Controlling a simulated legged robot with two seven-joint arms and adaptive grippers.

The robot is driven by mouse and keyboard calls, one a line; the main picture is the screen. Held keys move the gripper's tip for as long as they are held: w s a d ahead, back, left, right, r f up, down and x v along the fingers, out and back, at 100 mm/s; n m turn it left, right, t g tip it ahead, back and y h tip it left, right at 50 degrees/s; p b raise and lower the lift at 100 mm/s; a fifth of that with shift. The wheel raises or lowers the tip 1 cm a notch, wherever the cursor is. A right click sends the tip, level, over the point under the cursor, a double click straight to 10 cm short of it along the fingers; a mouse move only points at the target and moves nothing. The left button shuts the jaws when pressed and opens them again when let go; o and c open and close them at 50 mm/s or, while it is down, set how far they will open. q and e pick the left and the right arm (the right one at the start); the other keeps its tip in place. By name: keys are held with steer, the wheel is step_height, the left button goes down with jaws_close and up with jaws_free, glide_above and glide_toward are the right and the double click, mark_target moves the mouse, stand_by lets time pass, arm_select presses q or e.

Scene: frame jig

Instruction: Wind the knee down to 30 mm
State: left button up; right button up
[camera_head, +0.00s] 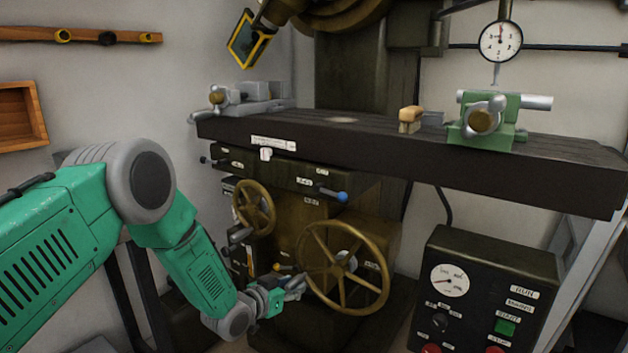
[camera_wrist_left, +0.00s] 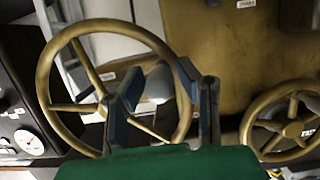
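The large brass handwheel (camera_head: 388,284) stands upright on the front of the mill's brown knee (camera_head: 300,222). A smaller brass handwheel (camera_head: 240,207) is to its left. My left gripper (camera_head: 298,284) is at the left rim of the large wheel. In the left wrist view my left gripper (camera_wrist_left: 160,82) has its two dark fingers apart, and the large wheel's rim (camera_wrist_left: 58,52) shows between them near the right finger. I cannot tell whether they touch it. The smaller wheel (camera_wrist_left: 249,117) is at the right there. My right gripper is out of view.
The long dark table (camera_head: 380,150) overhangs the wheels and carries a green clamp (camera_head: 508,133) and a grey vise (camera_head: 262,102). A dial gauge (camera_head: 500,41) hangs above. A black control box (camera_head: 475,258) stands right of the large wheel.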

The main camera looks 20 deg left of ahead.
arm_select(q)
steer(key=shift+o, duration=0.7)
steer(key=shift+w, duration=0.1)
steer(key=shift+r, duration=0.1)
steer(key=shift+s+a+r+p, duration=0.15)
steer(key=shift+s+p, duration=0.3)
steer(key=shift+p, duration=0.05)
steer(key=p+v, duration=0.4)
steer(key=v, duration=0.2)
steer(key=shift+s+r, duration=0.1)
steer(key=shift+s, duration=0.15)
steer(key=shift+s+a, duration=0.1)
